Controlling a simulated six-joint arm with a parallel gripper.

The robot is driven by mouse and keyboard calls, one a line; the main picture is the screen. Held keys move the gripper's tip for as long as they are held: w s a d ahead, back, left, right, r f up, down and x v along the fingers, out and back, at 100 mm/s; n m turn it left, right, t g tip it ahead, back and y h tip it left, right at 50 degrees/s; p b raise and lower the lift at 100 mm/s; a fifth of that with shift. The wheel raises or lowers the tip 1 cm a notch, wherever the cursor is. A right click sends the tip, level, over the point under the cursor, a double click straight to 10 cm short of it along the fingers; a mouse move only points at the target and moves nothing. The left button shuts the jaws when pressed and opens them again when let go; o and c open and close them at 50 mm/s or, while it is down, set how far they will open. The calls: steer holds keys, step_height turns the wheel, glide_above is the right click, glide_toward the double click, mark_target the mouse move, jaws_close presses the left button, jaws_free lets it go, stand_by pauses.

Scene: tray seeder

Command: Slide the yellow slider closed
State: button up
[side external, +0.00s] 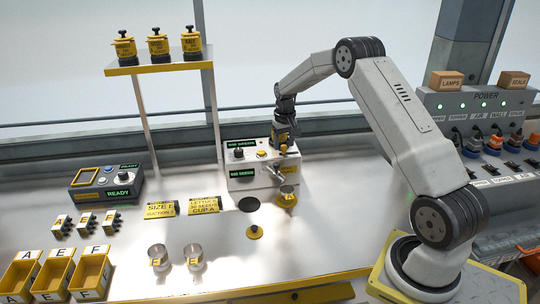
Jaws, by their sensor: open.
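The seeder (242,181), a pale box with a knob and green-lettered displays, stands at the middle of the bench. My gripper (281,147) points down at its top right; it is open, and its fingers are small and dark in this view. A small yellow part (262,154) shows on the seeder's upper face, just left of my gripper; I cannot tell for sure whether it is the yellow slider. Part of the seeder's top is hidden behind my gripper, and contact cannot be told. A cup with a yellow label (287,197) is at the seeder's right front, below a metal spout.
A yellow lid (255,233) lies on the bench near a dark round hole (249,204). Two metal cups (158,257) stand at the front. A shelf (160,67) with several yellow jars rises behind left. Yellow bins (54,274) are front left; a power panel (480,105) is right.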

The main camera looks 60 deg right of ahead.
steer(key=shift+f, duration=0.25)
jaws_close()
steer(key=shift+r, duration=0.1)
stand_by(1.2)
